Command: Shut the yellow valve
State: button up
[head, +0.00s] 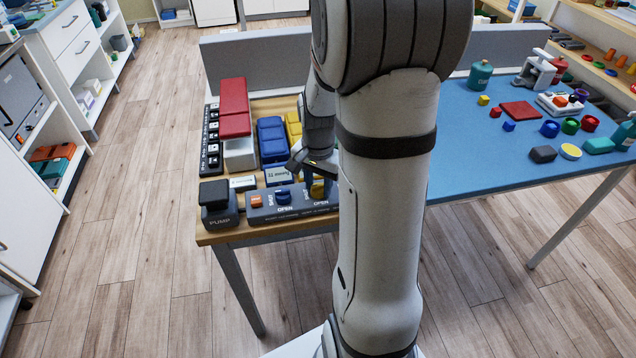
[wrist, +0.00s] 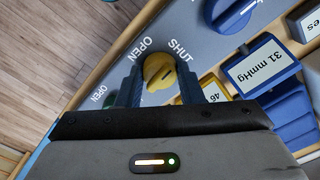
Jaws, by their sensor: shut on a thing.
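The yellow valve (wrist: 158,73) is a round knob on a grey panel (head: 262,213), with OPEN and SHUT printed beside it. In the wrist view it sits between the two fingers of my gripper (wrist: 160,78), which is shut on it. A dark slanted mark shows on the knob; I cannot tell surely which word it points to. In the head view the yellow valve (head: 318,189) shows below my gripper (head: 314,168), partly covered by my arm.
A blue valve (head: 283,196) sits left of the yellow one, and a green one (wrist: 110,98) is partly hidden. A black PUMP block (head: 214,194) stands at the panel's left end. Pressure labels, blue and red blocks (head: 234,105) crowd behind. The blue table (head: 470,160) holds small items.

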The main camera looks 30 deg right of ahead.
aim_at(318, 184)
jog(key=shift+m, duration=0.6)
jog(key=o, duration=1)
jog(key=shift+c, duration=0.2)
notch_tip(318, 184, up, 8)
jog(key=shift+f+p, duration=0.1)
jog(key=shift+p, duration=0.2)
jog(key=s+a+r+n+t+p, duration=0.2)
jog(key=s+a+r+n, duration=0.6)
jog(key=s+a+n, duration=0.4)
jog(key=shift+s+t+p, duration=0.25)
jog(key=shift+t+p, duration=0.05)
jog(key=shift+p, duration=0.2)
